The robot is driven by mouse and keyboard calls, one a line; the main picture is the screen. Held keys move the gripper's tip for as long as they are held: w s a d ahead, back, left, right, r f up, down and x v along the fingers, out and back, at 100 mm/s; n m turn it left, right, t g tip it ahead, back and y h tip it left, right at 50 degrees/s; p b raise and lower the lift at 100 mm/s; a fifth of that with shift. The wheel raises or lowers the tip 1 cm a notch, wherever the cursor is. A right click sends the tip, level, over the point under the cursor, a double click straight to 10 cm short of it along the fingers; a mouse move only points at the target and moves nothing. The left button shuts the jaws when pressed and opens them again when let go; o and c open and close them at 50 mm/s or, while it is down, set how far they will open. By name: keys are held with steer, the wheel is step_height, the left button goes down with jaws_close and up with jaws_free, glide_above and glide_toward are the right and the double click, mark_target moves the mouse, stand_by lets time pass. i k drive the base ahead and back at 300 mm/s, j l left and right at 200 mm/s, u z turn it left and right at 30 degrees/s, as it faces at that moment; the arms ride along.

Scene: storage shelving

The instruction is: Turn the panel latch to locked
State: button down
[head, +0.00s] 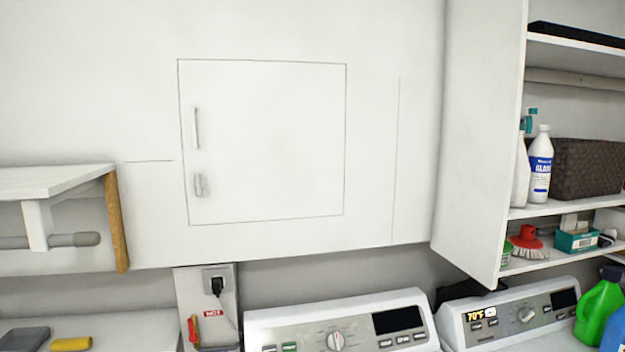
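A square white panel door (270,140) is set flush in the white wall cabinet, with a thin dark seam all around it. A slim vertical handle (197,128) sits near its left edge. Below the handle is a small grey panel latch (200,185). The latch looks upright, but it is too small to tell whether it is locked. My gripper is not in view.
An open cabinet door (478,130) juts out at the right, beside shelves with bottles and a basket (588,168). A white shelf (50,182) with a rod juts out at the left. Washer panels (340,325) stand below. The space before the panel is clear.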

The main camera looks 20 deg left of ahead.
mark_target(199, 182)
steer(key=u, duration=1.3)
steer(key=i+j, duration=0.1)
steer(key=j, duration=0.35)
steer(key=i+j+z, duration=0.1)
steer(key=j, duration=0.85)
steer(key=i+l+z, duration=0.05)
